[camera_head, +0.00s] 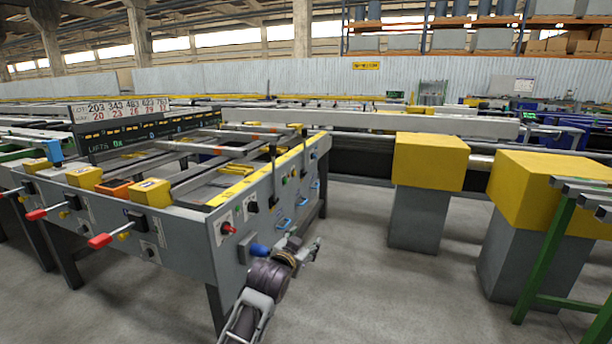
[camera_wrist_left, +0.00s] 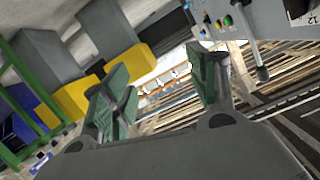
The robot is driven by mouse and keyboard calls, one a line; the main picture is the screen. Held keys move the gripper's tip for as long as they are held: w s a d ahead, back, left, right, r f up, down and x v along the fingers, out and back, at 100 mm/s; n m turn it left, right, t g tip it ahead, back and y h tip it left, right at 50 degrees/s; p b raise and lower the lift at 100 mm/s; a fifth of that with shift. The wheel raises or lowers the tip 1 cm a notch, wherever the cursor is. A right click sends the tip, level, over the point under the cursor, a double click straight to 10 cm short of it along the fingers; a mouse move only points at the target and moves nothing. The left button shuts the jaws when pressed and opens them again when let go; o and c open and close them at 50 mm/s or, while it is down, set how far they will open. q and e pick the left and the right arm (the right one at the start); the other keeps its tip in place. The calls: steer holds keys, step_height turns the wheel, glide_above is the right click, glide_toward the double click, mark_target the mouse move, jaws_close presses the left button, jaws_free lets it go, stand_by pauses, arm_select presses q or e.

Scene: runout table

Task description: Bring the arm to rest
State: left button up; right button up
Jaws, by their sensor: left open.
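My left arm comes up from the bottom of the head view, and its gripper (camera_head: 312,248) is in the air just off the front panel of the grey runout table (camera_head: 185,235), near its right end. In the left wrist view the two green-padded fingers of this gripper (camera_wrist_left: 160,88) stand wide apart with nothing between them. Whether any part of the arm touches the panel cannot be told. My right gripper is not in view.
The table's panel carries a red knob (camera_head: 228,228), a blue knob (camera_head: 260,250), blue handles and red-tipped levers (camera_head: 100,240). Yellow-topped grey posts (camera_head: 420,205) and a green-legged rack (camera_head: 548,258) stand to the right. Bare floor lies between table and posts.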

arm_select(q)
steer(key=s+a+f+n+g, duration=0.1)
steer(key=s+a+f+g, duration=0.1)
steer(key=s+f, duration=0.9)
steer(key=s+a+f+n+g, duration=0.2)
steer(key=s+a+f, duration=0.3)
steer(key=s+f, duration=0.7)
steer(key=s+a+f+n+g, duration=0.1)
steer(key=s+a+f+g, duration=0.2)
steer(key=s+f, duration=0.8)
steer(key=s+a+p, duration=0.1)
steer(key=s, duration=0.1)
steer(key=shift+s+f+n+g, duration=0.3)
steer(key=shift+s+f+n, duration=0.1)
steer(key=p, duration=0.3)
steer(key=shift+s+a+f, duration=0.15)
steer(key=shift+a+f, duration=0.15)
steer(key=shift+a, duration=0.05)
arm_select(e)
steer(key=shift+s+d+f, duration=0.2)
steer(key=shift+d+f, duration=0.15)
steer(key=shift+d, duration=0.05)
